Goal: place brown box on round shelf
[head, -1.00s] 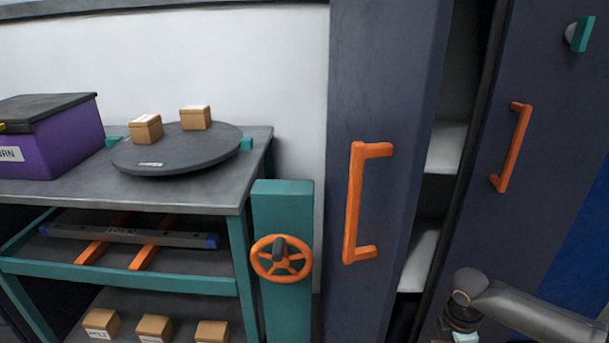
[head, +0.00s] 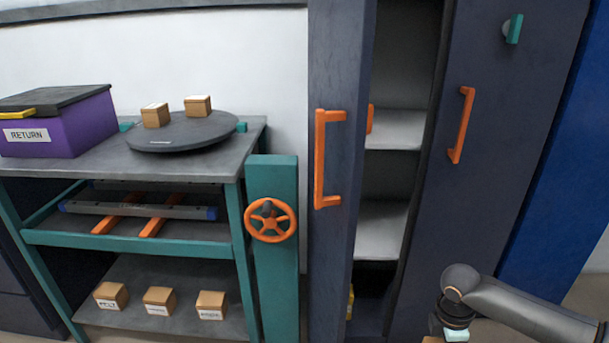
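The round shelf, a dark grey disc (head: 190,137), sits on top of the teal-framed bench at left in the head view. Two brown boxes, one at the left (head: 155,116) and one further back (head: 198,106), sit on it. Three more brown boxes with white labels, left (head: 111,296), middle (head: 159,301) and right (head: 211,305), stand on the bench's bottom shelf. My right gripper (head: 455,331) is at the bottom edge, right of the bench and apart from it. Its fingers are cut off. A small brown patch shows beside it; I cannot tell what that is. My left gripper is out of view.
A purple RETURN bin (head: 62,128) stands left of the disc. A teal post with an orange handwheel (head: 270,220) stands at the bench's right. A dark cabinet with orange handles (head: 320,160) stands partly open, showing pale shelves (head: 395,130).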

